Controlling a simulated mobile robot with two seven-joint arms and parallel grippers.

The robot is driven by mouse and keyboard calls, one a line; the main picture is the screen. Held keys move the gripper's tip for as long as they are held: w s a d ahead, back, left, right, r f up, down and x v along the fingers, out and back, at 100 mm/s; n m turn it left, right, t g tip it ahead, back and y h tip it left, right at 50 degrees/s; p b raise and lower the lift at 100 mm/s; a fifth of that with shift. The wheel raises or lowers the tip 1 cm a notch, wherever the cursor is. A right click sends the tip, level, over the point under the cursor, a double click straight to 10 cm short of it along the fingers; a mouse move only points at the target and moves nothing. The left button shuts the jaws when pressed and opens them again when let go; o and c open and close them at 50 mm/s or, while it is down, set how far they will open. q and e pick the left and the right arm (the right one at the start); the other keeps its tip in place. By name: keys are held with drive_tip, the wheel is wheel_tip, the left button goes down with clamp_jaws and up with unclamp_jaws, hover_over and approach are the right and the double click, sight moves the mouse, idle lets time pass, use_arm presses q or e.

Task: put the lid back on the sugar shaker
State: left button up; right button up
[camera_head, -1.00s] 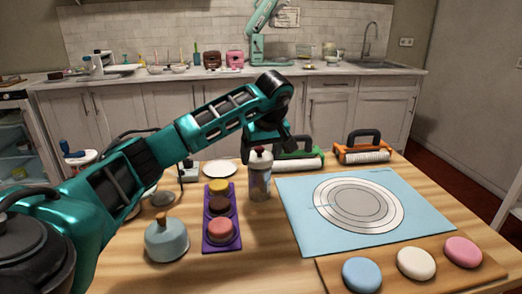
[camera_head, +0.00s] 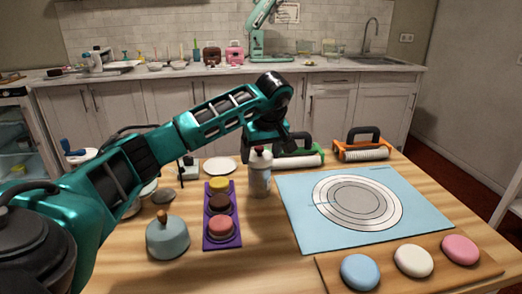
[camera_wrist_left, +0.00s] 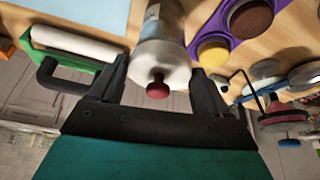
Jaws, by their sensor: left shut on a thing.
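The sugar shaker (camera_head: 260,184) stands upright on the table below my left gripper. Its pale body also shows at the top of the left wrist view (camera_wrist_left: 163,18). The white lid (camera_wrist_left: 160,62) with a dark red knob is at the shaker's top, in line with the body. My left gripper (camera_wrist_left: 160,72) is shut on the lid, one finger on each side; the same gripper (camera_head: 263,150) partly covers the lid in the head view. Whether the lid is fully seated cannot be told. My right gripper is not in view.
A purple tray (camera_head: 207,242) with coloured round cakes lies left of the shaker. A blue mat (camera_head: 292,225) lies to the right. Green (camera_head: 300,161) and orange (camera_head: 362,152) handled rollers stand behind.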

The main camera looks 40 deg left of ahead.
use_arm(q)
drive_tip(key=shift+p, duration=0.45)
idle(0.4)
drive_tip(key=shift+f+p, duration=0.35)
drive_tip(key=shift+f, duration=0.35)
idle(1.3)
drive_tip(key=shift+p, duration=0.3)
idle(0.3)
drive_tip(key=shift+f, duration=0.1)
drive_tip(key=o, duration=1)
drive_tip(key=shift+c, duration=0.2)
